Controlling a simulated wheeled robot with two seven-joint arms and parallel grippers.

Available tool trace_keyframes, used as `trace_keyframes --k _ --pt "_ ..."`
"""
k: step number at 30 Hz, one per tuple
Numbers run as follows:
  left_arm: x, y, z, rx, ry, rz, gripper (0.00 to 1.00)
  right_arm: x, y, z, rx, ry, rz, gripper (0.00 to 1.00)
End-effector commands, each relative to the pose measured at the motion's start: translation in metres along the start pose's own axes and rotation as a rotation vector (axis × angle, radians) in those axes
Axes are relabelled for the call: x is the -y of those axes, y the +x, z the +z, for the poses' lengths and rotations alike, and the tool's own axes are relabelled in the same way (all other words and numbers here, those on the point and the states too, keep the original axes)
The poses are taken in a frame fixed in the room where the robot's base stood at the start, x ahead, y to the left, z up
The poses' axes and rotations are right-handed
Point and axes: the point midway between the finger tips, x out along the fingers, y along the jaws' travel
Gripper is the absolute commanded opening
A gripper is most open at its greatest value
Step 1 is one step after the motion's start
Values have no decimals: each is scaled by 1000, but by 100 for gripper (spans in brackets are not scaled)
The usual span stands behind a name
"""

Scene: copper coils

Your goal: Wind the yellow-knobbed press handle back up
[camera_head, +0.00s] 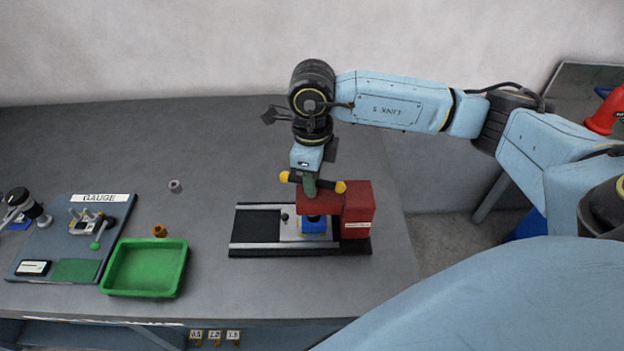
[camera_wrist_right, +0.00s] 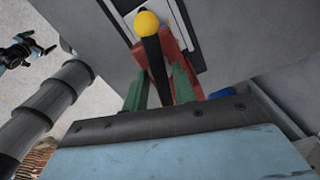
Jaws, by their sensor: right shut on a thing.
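The press is a red block (camera_head: 357,208) on a black base with pale rails (camera_head: 262,225). Its dark handle bar with yellow knobs (camera_head: 340,187) lies across the top, tilted slightly down to the right. My right gripper (camera_head: 309,187) comes from above, and its green fingers are shut on the bar between the knobs. In the right wrist view the bar and one yellow knob (camera_wrist_right: 147,24) show between the green fingers (camera_wrist_right: 158,88); the other knob is hidden. A blue block (camera_head: 313,224) is under the press head. My left gripper (camera_wrist_right: 28,50) seems to show small in the wrist view, its jaws unclear.
A green tray (camera_head: 147,268) stands left of the press, with a small orange-brown part (camera_head: 159,230) behind it. A blue GAUGE board (camera_head: 62,235) lies farther left. A small grey ring (camera_head: 175,186) lies behind the tray. The table behind the press is clear.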

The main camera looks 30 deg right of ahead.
Motion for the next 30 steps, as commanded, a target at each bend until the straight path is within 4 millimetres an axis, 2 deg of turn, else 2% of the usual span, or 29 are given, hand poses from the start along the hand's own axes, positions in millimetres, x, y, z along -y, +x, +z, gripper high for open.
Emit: trace_keyframes --k 11,21,29,30 --pt "0 4 0 0 0 0 98 0 0 0 1 -47 -2 0" --pt "0 25 2 0 0 0 98 0 -1 0 1 -352 -2 0" --pt "0 24 2 1 0 0 98 0 -3 0 1 -376 -1 0" --pt "0 24 2 0 0 0 98 0 -3 0 1 -375 -1 32"
